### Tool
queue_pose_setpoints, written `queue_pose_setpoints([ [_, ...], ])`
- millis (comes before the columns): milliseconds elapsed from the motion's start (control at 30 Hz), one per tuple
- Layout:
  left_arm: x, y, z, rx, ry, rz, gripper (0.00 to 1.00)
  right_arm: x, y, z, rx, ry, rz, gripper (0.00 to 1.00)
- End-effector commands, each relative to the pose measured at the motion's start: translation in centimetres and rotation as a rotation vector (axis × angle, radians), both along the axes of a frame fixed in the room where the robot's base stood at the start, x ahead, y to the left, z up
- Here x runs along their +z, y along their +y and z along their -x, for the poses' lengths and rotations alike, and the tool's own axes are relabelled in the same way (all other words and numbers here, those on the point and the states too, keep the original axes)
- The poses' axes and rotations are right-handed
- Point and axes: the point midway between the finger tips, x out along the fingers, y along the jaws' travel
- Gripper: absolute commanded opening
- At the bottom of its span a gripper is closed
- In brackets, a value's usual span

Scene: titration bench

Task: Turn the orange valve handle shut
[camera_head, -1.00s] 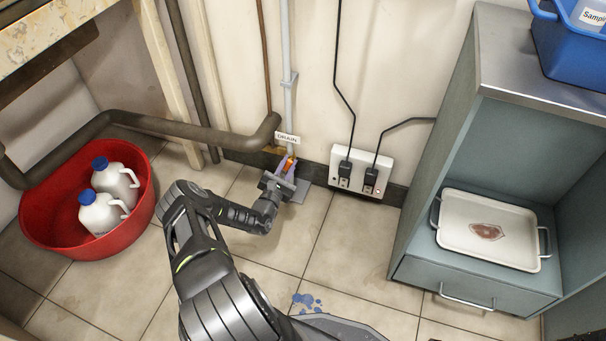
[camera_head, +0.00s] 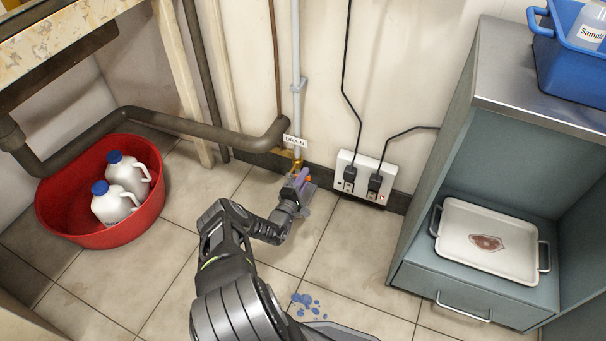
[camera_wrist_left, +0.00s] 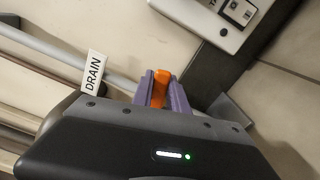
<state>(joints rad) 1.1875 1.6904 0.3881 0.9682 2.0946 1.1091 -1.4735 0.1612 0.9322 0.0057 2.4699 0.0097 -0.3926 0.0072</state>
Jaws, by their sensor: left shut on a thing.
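The orange valve handle (camera_head: 308,179) is low on the wall pipe, just below the DRAIN label (camera_head: 295,141). Some yellow brass of the valve (camera_head: 298,165) shows behind it. My left gripper (camera_head: 301,180) is shut on the handle, its purple fingers on either side of it. In the left wrist view, the orange handle (camera_wrist_left: 160,88) shows between the two purple fingertips of the left gripper (camera_wrist_left: 163,84); its lower part is hidden by the gripper body. The label (camera_wrist_left: 94,72) is left of the fingers there. My right gripper is not in view.
A power socket (camera_head: 362,178) with two plugged cords is on the wall to the right. A red tub (camera_head: 100,236) with two white jugs stands at the left. A grey cabinet (camera_head: 470,290) stands at the right. Blue spots (camera_head: 306,304) mark the floor.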

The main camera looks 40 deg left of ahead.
Motion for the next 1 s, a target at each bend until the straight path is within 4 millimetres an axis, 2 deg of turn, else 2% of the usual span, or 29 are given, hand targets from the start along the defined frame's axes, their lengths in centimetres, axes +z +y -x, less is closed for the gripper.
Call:
queue_pose_setpoints([
  [400,-1.6,0.1,0.1,0.003,0.08,-0.221,0.0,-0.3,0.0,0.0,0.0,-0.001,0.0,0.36],
  [933,-1.7,0.2,0.1,0.002,0.092,-0.252,0.0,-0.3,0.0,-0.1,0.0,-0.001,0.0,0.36],
  [967,-1.7,0.2,0.1,0.002,0.092,-0.252,0.2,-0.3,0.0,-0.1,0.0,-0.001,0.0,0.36],
  [1000,-1.7,0.2,0.1,0.002,0.092,-0.252,0.24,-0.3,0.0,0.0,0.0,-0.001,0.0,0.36],
])
